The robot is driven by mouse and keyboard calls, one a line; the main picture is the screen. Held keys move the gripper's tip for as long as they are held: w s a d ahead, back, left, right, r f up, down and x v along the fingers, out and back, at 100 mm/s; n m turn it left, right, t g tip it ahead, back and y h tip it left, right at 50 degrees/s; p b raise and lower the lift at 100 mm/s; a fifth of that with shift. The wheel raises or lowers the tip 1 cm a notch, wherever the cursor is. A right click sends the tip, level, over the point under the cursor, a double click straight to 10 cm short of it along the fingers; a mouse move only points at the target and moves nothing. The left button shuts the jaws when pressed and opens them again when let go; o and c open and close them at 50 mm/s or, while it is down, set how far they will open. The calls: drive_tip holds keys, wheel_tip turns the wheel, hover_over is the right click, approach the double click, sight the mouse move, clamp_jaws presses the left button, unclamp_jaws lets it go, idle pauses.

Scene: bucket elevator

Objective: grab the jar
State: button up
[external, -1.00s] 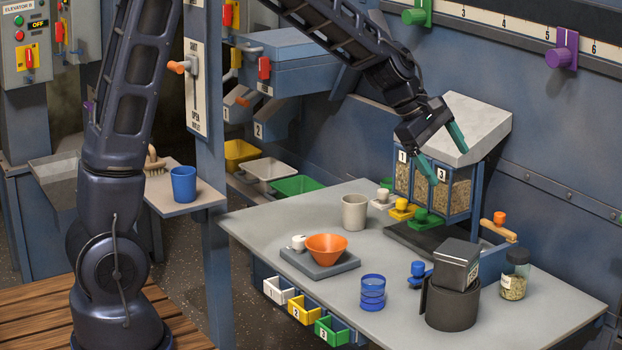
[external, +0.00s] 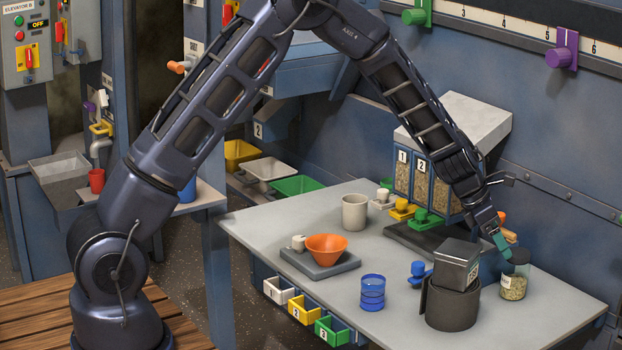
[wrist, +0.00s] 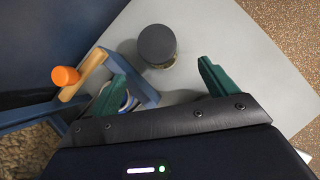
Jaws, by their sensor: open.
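The jar (external: 514,280) is clear glass with a dark lid and grainy contents. It stands upright near the right back of the grey table. My gripper (external: 503,246) is open, with its teal fingers just above and behind the lid in the external view. In the wrist view the jar's dark round lid (wrist: 157,44) lies beyond the fingertips, between their lines. My gripper (wrist: 160,65) shows there with its two fingers wide apart and nothing held. How far the fingertips are above the lid is hard to tell.
A blue bracket with a wooden bar (wrist: 84,75) and orange knob (wrist: 65,76) is close to the left finger. Grey tabletop (wrist: 215,35) is clear right of the jar.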

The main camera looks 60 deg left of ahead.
sight(516, 270)
drive_tip(key=shift+x, duration=5.05)
drive_tip(key=c, duration=1.3)
